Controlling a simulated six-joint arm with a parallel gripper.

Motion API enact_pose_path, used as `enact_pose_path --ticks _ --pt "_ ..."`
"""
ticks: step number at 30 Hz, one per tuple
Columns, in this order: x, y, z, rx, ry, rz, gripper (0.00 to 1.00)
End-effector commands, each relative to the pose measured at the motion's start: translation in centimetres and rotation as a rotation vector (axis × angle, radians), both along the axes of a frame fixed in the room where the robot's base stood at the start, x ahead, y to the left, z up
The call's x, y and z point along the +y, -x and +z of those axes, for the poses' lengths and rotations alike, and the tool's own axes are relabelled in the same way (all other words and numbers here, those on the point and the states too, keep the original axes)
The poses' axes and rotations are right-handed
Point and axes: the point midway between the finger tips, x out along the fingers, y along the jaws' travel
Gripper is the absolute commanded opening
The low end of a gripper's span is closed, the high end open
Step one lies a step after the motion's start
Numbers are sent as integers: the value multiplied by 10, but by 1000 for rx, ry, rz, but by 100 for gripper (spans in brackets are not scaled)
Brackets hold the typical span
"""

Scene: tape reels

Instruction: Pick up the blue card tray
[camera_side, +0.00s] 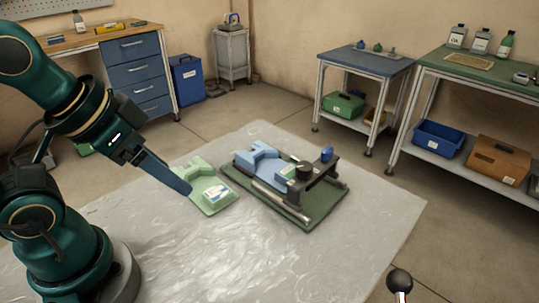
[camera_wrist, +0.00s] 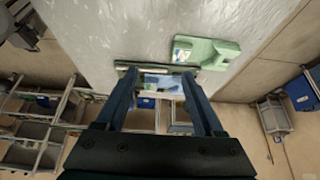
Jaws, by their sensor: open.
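The blue card tray (camera_side: 258,160) sits in a fixture on a dark green base plate (camera_side: 300,214), in the middle of the grey table in the side view. A black clamp bar (camera_side: 312,178) crosses the fixture on the tray's right. In the wrist view, blue parts of the fixture area (camera_wrist: 160,82) show between my fingers, partly hidden. My gripper (camera_side: 187,190) is left of the blue tray, apart from it, and its tip overlaps the edge of a light green tray in the side view. In the wrist view my gripper (camera_wrist: 159,75) is open, with nothing visibly held.
The light green tray (camera_side: 195,172), carrying a small label, lies left of the fixture; it also shows in the wrist view (camera_wrist: 210,52). A metal rod (camera_side: 288,212) lies along the fixture's front. The table's front and right (camera_side: 375,215) are clear. A black ball-topped lever (camera_side: 400,281) stands at front right.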

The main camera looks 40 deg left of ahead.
Motion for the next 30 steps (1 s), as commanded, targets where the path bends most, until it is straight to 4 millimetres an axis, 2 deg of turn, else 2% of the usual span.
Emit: enact_pose_path --ticks 20,26,30 --pt "0 2 1 10 9 18 67" --pt "1 -23 40 -38 28 59 67" --pt "0 -55 68 -26 44 90 67"
